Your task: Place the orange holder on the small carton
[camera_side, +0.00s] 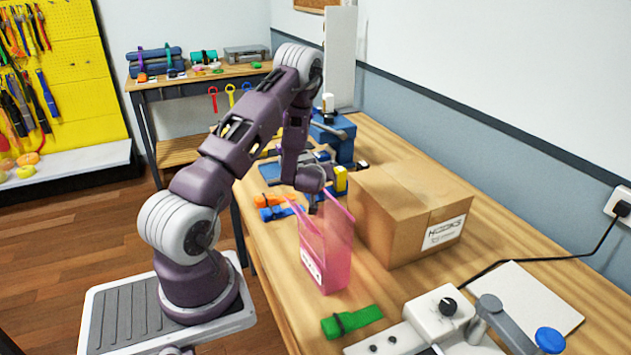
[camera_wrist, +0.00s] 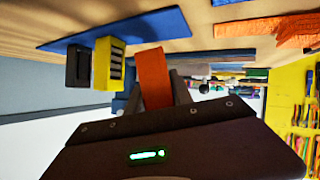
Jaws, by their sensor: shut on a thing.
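In the wrist view an orange piece (camera_wrist: 153,78), which looks like the orange holder, stands between the two fingers of my gripper (camera_wrist: 155,92), shut on it. In the side view my gripper (camera_side: 315,203) is pointing down above the bench, by the top of a pink see-through bin and left of the carton. The held piece cannot be made out there. The cardboard carton (camera_side: 397,212), with a white HOOKS label, is closed and sits on the bench. Its top looks bare.
The pink bin (camera_side: 327,250) stands close in front of the carton. Orange and blue straps (camera_side: 275,207) lie left of my gripper. A yellow block (camera_wrist: 108,63) and blue mat (camera_wrist: 120,28) show in the wrist view. A green strap (camera_side: 352,321) lies at the front.

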